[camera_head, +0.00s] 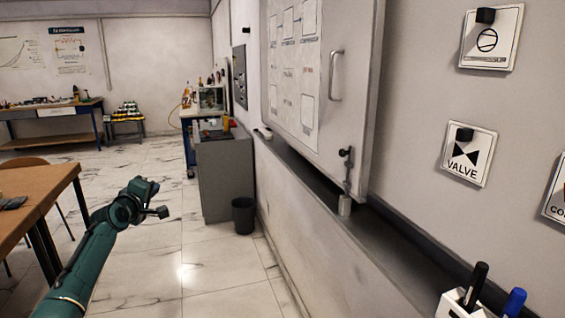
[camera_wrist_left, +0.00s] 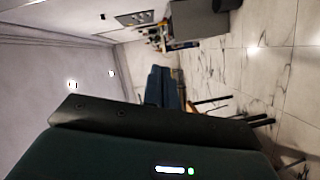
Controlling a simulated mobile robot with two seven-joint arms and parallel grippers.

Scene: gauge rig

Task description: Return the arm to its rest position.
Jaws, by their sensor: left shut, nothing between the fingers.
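My left arm, dark teal, reaches up from the lower left in the head view. Its left gripper (camera_head: 161,212) is in the air over the tiled floor, between the wooden table and the wall ledge. It is shut and empty, and touches nothing. The left wrist view is tilted sideways, with the dark wrist housing filling its lower part. My right gripper is in neither view.
A wooden table (camera_head: 40,195) stands close on the left. A black bin (camera_head: 243,215) and a grey cabinet (camera_head: 224,175) stand ahead by the wall. A ledge (camera_head: 385,235) runs below the whiteboard-like panel (camera_head: 325,75) on the right. Open floor (camera_head: 150,275) lies between.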

